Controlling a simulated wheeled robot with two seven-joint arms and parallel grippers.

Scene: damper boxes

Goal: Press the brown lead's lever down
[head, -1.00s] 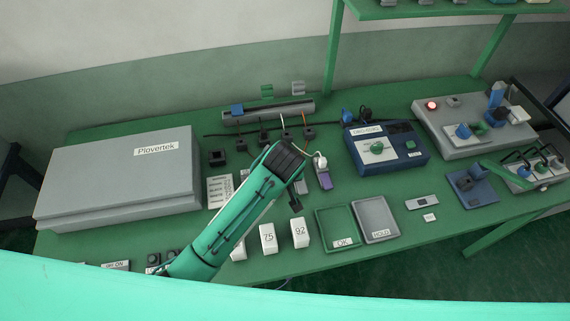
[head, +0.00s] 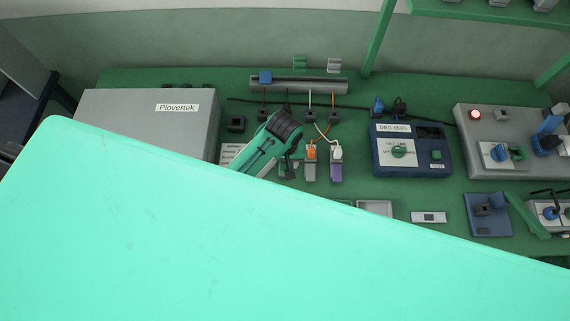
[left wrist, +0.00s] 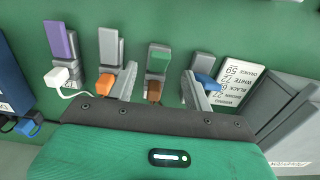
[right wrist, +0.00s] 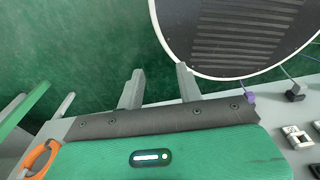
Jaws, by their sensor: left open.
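In the head view, the left gripper (head: 288,168) hides the brown connector. Beside it are the orange plug (head: 311,151) and the white plug (head: 336,153). My right gripper (right wrist: 158,85) is open and empty, away from the connectors.
In the left wrist view, a blue plug (left wrist: 205,79) and an orange plug (left wrist: 105,84) flank the brown one closely. A printed label card (left wrist: 240,84) lies beside them. A blue tester box (head: 411,160) and a grey Plovertek case (head: 150,122) stand on the bench.

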